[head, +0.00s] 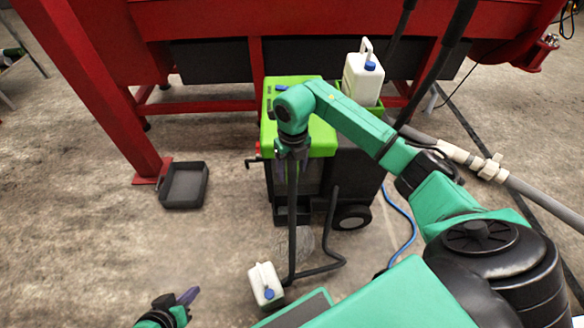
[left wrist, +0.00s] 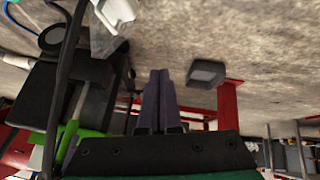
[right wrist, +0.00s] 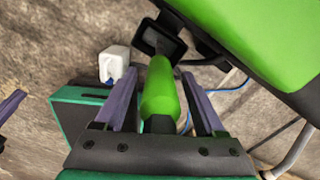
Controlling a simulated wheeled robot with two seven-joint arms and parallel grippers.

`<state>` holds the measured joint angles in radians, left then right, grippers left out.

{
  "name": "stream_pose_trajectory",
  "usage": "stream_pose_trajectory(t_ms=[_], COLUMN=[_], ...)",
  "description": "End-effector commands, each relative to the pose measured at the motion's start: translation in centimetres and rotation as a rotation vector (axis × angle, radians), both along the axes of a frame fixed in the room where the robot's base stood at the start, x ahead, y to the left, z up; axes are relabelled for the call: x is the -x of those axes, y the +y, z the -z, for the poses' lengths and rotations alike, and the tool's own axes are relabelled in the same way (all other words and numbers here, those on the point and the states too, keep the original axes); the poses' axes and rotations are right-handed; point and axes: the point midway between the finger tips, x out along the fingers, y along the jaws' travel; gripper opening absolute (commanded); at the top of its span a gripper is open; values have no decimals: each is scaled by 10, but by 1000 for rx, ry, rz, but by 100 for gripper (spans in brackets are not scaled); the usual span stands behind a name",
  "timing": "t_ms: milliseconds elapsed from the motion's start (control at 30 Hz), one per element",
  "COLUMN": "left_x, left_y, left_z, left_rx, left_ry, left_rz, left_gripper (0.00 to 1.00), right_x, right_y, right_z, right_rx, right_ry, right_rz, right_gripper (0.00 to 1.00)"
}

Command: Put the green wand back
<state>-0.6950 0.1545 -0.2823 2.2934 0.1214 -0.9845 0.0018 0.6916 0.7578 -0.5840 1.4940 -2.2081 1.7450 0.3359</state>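The green wand (right wrist: 160,92) shows in the right wrist view as a green grip with a dark end, between the purple fingers of my right gripper (right wrist: 160,75). Small gaps seem to show between grip and fingers, so this gripper looks open around it. In the head view my right gripper (head: 292,168) points down in front of the green-topped cart (head: 322,135); the wand's green is hidden there. My left gripper (head: 188,297) is low at the bottom left, over the floor. In the left wrist view its two fingers (left wrist: 159,75) lie together, shut and empty.
A white jug (head: 265,285) stands on the floor before the cart; another jug (head: 362,78) sits on the cart. A black tray (head: 184,185) lies by the red leg (head: 115,110). A grey hose (head: 540,195) runs at right. The left floor is mostly clear.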

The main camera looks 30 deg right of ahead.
Motion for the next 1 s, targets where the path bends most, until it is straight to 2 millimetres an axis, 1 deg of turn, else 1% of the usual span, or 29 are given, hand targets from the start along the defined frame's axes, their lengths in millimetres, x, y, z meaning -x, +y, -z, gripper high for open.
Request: stream_pose_trajectory(t_ms=[167,267,367,467,600,700,833,1000], left_x=[0,2,8,17,34,45,51,52], left_y=[0,6,19,35,58,69,75,76], left_z=[-1,-7,-17,-29,-48,-56,-57,-57], left_rx=[-2,-22,-62,-113,-177,-209,-228,-231], left_ry=[3,31,87,164,275,339,376,384], left_rz=[0,-1,-8,-17,-38,-49,-58,-59], left_gripper=[0,0,0,0,0,0,0,0], right_x=[0,-1,0,0,1,2,3,3], right_y=[0,0,0,0,0,0,0,0], right_z=[-2,-12,-31,-58,-92,-110,-122,-123], right_rx=[0,0,0,1,1,0,0,0], right_ry=[0,-3,-3,-5,-4,-2,-1,1], right_rz=[0,0,1,0,1,0,0,0], right_gripper=[72,72,72,72,72,72,72,72])
